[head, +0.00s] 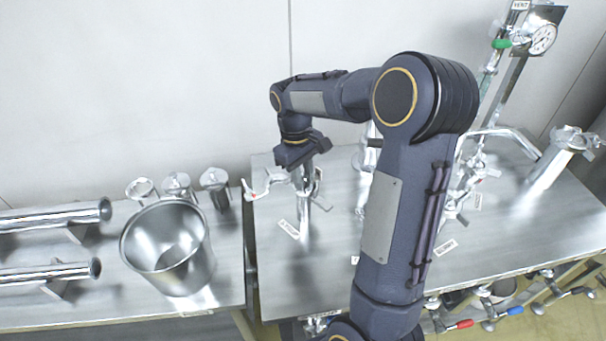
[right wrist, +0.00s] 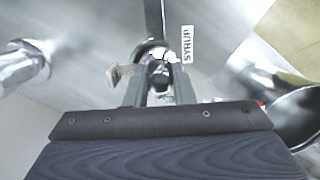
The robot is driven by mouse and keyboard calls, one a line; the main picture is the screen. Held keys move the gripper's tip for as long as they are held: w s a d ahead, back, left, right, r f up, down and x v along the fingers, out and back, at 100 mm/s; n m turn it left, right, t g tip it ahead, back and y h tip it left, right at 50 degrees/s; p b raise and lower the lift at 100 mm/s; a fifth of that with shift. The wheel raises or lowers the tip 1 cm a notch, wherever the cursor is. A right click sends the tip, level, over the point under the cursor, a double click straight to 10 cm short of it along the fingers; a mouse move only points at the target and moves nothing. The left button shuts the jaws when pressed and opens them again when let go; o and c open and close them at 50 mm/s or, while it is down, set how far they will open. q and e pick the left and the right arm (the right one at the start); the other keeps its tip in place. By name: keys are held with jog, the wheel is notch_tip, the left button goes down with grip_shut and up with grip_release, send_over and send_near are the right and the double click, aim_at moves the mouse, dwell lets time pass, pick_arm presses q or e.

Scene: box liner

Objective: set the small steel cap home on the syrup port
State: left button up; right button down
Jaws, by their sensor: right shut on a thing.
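My right gripper (head: 304,172) points down above the syrup port (head: 304,222), an upright steel pipe on the right bench. Its fingers (right wrist: 160,92) are shut on a small piece, the steel cap, which is mostly hidden between them. I cannot tell whether the cap touches the port's top. The SYRUP label (right wrist: 187,45) lies on the bench beside the port in the right wrist view. My left gripper is not in view.
A steel pot (head: 168,250) and several small steel vessels (head: 177,185) stand on the left bench, beside two horizontal pipes (head: 50,217). A gap separates the benches. A gauge (head: 542,39) and other pipework stand at the right. Coloured valve handles line the front edge.

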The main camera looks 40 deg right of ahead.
jog(key=shift+f, duration=0.35)
jog(key=c, duration=1.1)
grip_release()
jog(key=shift+c, duration=0.2)
jog(key=shift+r, duration=0.15)
jog(key=r, duration=0.5)
jog(key=w+r, duration=0.1)
jog(key=r, duration=0.1)
jog(key=shift+w+a+r+b, duration=0.1)
jog(key=shift+r+b, duration=0.2)
jog(key=shift+b, duration=0.1)
jog(key=shift+f, duration=0.1)
